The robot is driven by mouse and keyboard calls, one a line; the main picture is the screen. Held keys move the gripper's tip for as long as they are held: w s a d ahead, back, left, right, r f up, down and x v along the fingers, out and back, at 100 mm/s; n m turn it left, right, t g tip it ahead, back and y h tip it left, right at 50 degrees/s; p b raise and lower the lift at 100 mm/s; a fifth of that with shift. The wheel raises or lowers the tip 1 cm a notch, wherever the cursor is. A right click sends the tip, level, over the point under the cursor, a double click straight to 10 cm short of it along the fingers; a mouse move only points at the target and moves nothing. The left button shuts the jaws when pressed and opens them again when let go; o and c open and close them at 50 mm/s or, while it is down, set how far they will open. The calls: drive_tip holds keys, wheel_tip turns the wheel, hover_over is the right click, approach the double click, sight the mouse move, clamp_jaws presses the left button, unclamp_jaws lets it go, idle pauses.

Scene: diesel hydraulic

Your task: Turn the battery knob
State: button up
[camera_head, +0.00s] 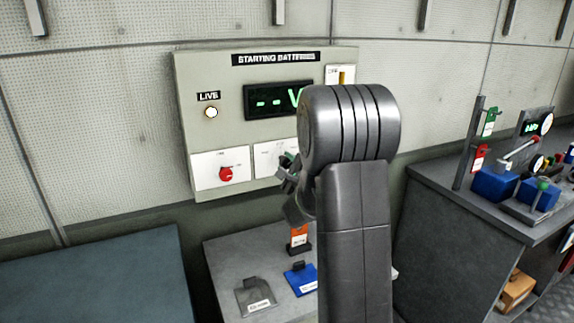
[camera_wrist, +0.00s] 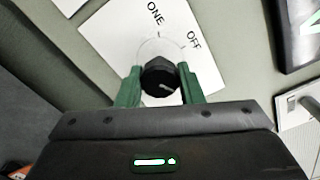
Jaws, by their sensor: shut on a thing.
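The battery knob (camera_wrist: 160,73) is black and round, on a white plate (camera_wrist: 118,38) marked ONE and OFF in the wrist view. A pale mark shows on its face. My gripper (camera_wrist: 159,82) has its green fingers on both sides of the knob, shut on it. In the head view, my gripper (camera_head: 288,174) is at the middle white plate (camera_head: 268,158) of the STARTING BATTERIES panel (camera_head: 222,80). My arm hides the knob and part of that plate there. The panel's display (camera_head: 270,100) reads dashes and a V, partly covered by my arm.
A lit LIVE lamp (camera_head: 211,112) and a red knob (camera_head: 226,174) are on the panel's left. A dark counter (camera_head: 450,225) stands at right.

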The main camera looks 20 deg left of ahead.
drive_tip(key=o, duration=1)
drive_tip(key=b+v, duration=0.2)
drive_tip(key=v, duration=1.1)
drive_tip(key=shift+s+d, duration=0.25)
drive_tip(key=shift+d, duration=0.1)
drive_tip(key=shift+w+a, duration=0.1)
drive_tip(key=p+x, duration=0.2)
drive_tip(key=x, duration=1.1)
drive_tip(key=shift+w+a, duration=0.2)
drive_tip(key=shift+a, duration=0.1)
